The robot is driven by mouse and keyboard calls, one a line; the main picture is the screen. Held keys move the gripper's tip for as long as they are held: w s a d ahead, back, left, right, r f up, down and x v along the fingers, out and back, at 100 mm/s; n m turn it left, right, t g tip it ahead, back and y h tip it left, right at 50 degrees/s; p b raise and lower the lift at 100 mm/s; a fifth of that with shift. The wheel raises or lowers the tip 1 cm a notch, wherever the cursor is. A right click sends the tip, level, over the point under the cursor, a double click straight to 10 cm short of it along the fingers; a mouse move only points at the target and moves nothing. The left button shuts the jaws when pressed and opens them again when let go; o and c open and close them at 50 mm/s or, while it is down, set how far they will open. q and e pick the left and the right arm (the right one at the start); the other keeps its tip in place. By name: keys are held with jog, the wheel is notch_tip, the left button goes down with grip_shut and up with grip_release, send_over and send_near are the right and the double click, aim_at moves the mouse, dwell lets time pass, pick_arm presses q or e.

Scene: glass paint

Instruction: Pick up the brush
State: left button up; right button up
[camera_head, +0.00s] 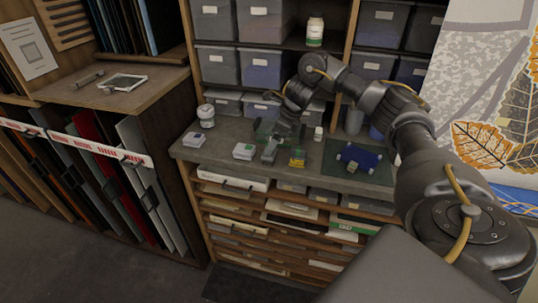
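I cannot make out a brush with certainty. My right arm comes in from the right and reaches over the grey worktop. My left gripper is not in view.
The worktop (222,137) also holds a white jar (206,114), small white boxes (245,151) and a blue item (358,157). Grey bins (265,68) line the shelves behind. Drawers and trays fill the space below.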

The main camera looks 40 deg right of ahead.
jog(key=p+x, duration=0.2)
jog(key=x, duration=0.2)
jog(key=shift+w+a+f, duration=0.1)
jog(key=shift+a+f, duration=0.05)
jog(key=shift+f, duration=0.25)
jog(key=c, duration=1.1)
jog(key=shift+r, duration=0.1)
jog(key=shift+w+r+b, duration=0.1)
jog(key=shift+r+b, duration=0.25)
jog(key=shift+b, duration=0.05)
jog(key=b+v, duration=0.2)
jog(key=shift+a+r, duration=0.2)
jog(key=shift+r, duration=0.25)
jog(key=s+r, duration=0.3)
jog(key=s, duration=0.1)
jog(key=s+r, duration=0.3)
jog(key=s, duration=0.2)
jog(key=s+r+p, duration=0.1)
jog(key=s+r, duration=0.2)
jog(key=s, duration=0.1)
jog(key=shift+s+r, duration=0.2)
jog(key=shift+s, duration=0.05)
